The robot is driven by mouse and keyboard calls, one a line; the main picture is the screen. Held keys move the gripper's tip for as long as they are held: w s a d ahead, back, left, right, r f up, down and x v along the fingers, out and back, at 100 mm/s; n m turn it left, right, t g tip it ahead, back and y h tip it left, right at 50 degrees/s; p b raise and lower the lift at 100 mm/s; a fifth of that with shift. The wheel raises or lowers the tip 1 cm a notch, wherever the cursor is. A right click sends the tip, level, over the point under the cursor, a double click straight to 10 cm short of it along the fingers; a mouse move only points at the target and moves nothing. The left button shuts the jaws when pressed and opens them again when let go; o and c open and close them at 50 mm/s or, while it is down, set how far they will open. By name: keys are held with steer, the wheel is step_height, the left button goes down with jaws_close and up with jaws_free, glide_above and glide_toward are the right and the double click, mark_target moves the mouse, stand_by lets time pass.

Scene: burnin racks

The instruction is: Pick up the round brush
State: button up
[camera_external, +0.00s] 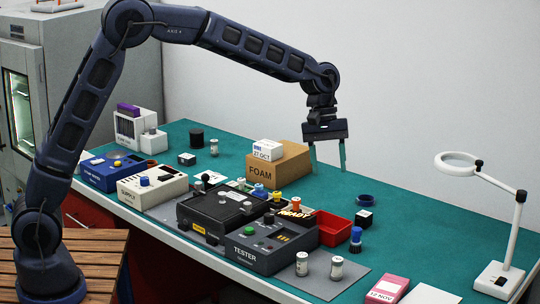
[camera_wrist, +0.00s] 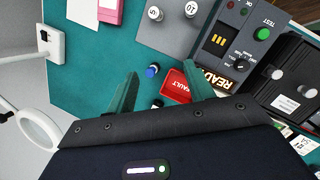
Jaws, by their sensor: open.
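A small upright round piece with a blue top and a dark lower part (camera_external: 356,240) stands on the green bench mat, right of the red tray. It looks most like the round brush, but its bristles are too small to make out. In the wrist view its blue top (camera_wrist: 152,71) shows between the fingertips in the picture, well below them. My gripper (camera_external: 328,172) is open and empty, high above the bench behind the red tray. Its two greenish fingers (camera_wrist: 160,75) point down and touch nothing.
A red tray (camera_external: 334,228) and a black cube (camera_external: 364,219) stand beside the blue-topped piece. The tester (camera_external: 262,246) is to the left, and two small cylinders (camera_external: 336,267) are in front.

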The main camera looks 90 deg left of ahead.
mark_target(357, 228)
steer(key=w+a+f+n, duration=0.1)
steer(key=w+f, duration=0.2)
steer(key=f, duration=0.3)
steer(key=w+a+f+n, duration=0.1)
steer(key=w+a+f, duration=0.1)
steer(key=f, duration=0.4)
steer(key=w+a+f+n+h, duration=0.1)
steer(key=w+f+n, duration=0.1)
steer(key=f, duration=0.4)
steer(key=shift+w+a, duration=0.3)
steer(key=shift+w, duration=0.6)
steer(key=shift+d+x, duration=0.2)
steer(key=shift+x, duration=1.05)
steer(key=shift+d+x, duration=0.15)
steer(key=shift+x, duration=1.15)
steer(key=shift+s+r, duration=0.1)
steer(key=shift+r, duration=0.05)
steer(key=c, duration=1)
